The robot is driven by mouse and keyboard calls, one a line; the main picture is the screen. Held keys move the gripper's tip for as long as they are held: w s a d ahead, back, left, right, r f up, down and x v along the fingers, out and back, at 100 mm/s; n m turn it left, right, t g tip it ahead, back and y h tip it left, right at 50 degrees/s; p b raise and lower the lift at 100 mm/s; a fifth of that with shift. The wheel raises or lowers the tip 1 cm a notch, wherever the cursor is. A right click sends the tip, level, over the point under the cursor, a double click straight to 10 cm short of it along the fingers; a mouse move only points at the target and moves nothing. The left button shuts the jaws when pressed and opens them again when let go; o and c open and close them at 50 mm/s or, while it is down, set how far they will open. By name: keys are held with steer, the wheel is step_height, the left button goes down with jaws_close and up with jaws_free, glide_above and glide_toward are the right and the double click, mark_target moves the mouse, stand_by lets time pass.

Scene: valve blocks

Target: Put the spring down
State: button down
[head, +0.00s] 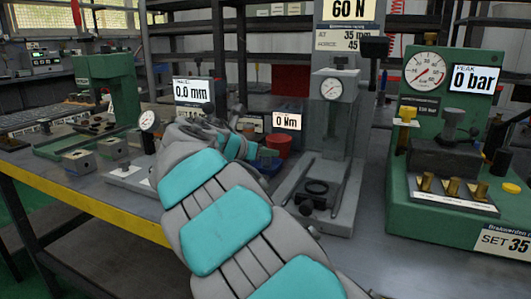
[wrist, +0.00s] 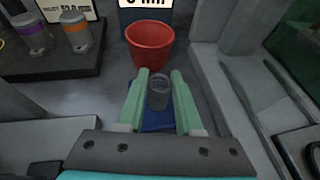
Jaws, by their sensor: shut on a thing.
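The spring (wrist: 158,97) is a small grey coiled cylinder, upright in the wrist view. It sits between the two green fingers of my gripper (wrist: 159,80), which are shut on it. A blue tray or pad (wrist: 158,126) shows below and behind the spring. I cannot tell whether the spring touches it. In the head view my arm hides the spring and most of the gripper. A sliver of the blue surface (head: 270,163) shows there beside the arm.
A red cup (wrist: 150,45) stands just beyond the fingertips, also visible in the head view (head: 278,145). A grey press stand (head: 325,190) rises to the right. A dark block with capped cylinders (wrist: 50,50) is at left. A green pressure rig (head: 440,215) stands farther right.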

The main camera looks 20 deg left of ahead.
steer(key=c, duration=0.6)
jaws_free()
steer(key=shift+f, duration=0.1)
steer(key=v, duration=1.2)
